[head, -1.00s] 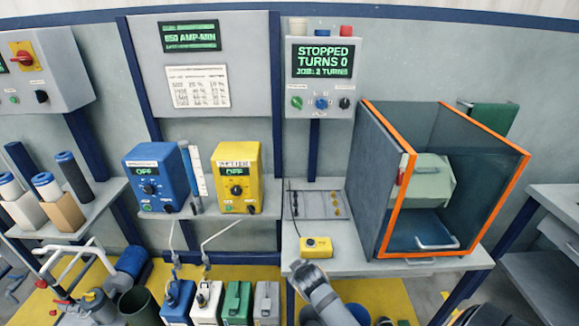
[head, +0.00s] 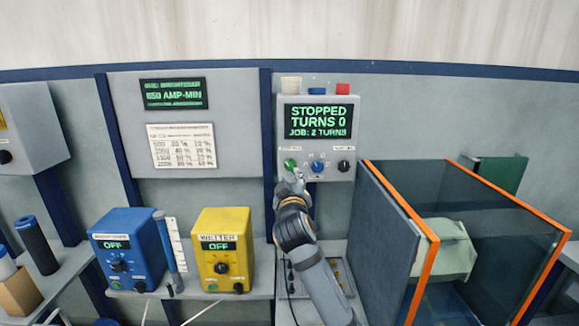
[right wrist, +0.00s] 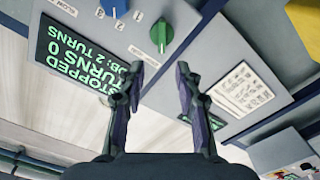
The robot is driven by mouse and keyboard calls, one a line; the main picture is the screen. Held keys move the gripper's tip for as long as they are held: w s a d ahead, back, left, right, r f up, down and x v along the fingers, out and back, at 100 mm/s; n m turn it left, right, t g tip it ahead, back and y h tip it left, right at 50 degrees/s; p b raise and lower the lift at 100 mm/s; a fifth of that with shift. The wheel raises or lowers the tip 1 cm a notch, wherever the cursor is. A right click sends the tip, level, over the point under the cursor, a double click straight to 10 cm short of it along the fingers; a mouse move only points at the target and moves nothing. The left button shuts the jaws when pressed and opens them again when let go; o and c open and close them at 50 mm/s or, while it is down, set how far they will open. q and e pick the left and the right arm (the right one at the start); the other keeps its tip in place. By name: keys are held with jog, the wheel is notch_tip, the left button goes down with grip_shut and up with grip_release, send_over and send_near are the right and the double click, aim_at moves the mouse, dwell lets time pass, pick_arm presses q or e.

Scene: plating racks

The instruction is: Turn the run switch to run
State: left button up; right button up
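A grey control box (head: 318,133) on the wall has three knobs along its lower edge: green (head: 290,163), blue (head: 317,166) and black (head: 344,165). Their labels are too small to read, so I cannot tell which is the run switch. Its display (head: 318,121) reads STOPPED, TURNS 0, JOB: 2 TURNS. My right gripper (head: 292,182) is just below the green knob. In the right wrist view my right gripper (right wrist: 160,80) is open and empty, its fingertips apart from the green knob (right wrist: 161,34). The blue knob (right wrist: 118,8) is beside it. My left gripper is out of view.
A glass-sided, orange-edged enclosure (head: 428,275) stands to the right of my right arm. A yellow unit (head: 222,278) and a blue unit (head: 124,284), both showing OFF, stand on the shelf to the left. The wall in front of the box's knobs is clear.

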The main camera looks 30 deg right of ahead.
aim_at(289, 167)
jog(key=p+x, duration=0.2)
jog(key=x, duration=0.7)
jog(key=shift+f, duration=0.15)
jog(key=shift+w+d, duration=0.1)
jog(key=shift+w, duration=0.1)
jog(key=shift+w+f, duration=0.1)
jog(key=shift+w, duration=0.05)
jog(key=shift+d, duration=0.1)
jog(key=shift+c, duration=0.5)
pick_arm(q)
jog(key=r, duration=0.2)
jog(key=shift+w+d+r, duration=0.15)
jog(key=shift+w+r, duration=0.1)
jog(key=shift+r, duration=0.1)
pick_arm(e)
grip_shut()
